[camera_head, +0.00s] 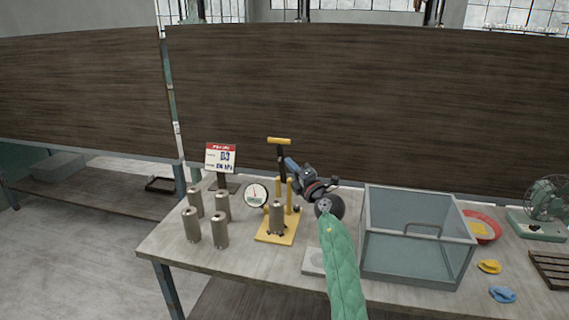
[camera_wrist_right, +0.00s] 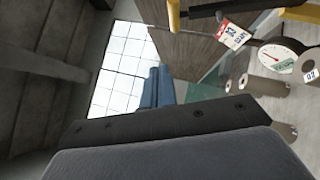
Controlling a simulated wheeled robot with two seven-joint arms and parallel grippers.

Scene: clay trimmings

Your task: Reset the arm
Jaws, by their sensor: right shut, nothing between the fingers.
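My right arm, in a green sleeve, reaches in from the bottom of the head view. Its gripper (camera_head: 291,164) is up in the air beside the upright of a yellow press (camera_head: 275,239), above the table. In the right wrist view the blue fingers (camera_wrist_right: 157,88) are together with nothing between them. A grey metal cylinder (camera_head: 276,218) stands on the press base. Several like cylinders (camera_head: 220,232) stand on the table to its left. A round dial gauge (camera_head: 256,194) is at the press's left. My left gripper is not in view.
A sign card (camera_head: 221,158) stands behind the cylinders. A clear open-topped box (camera_head: 415,270) stands right of my arm. Farther right are a red dish (camera_head: 484,225), a green fan (camera_head: 545,205), yellow (camera_head: 489,267) and blue (camera_head: 502,294) pieces, and a slatted rack (camera_head: 552,270).

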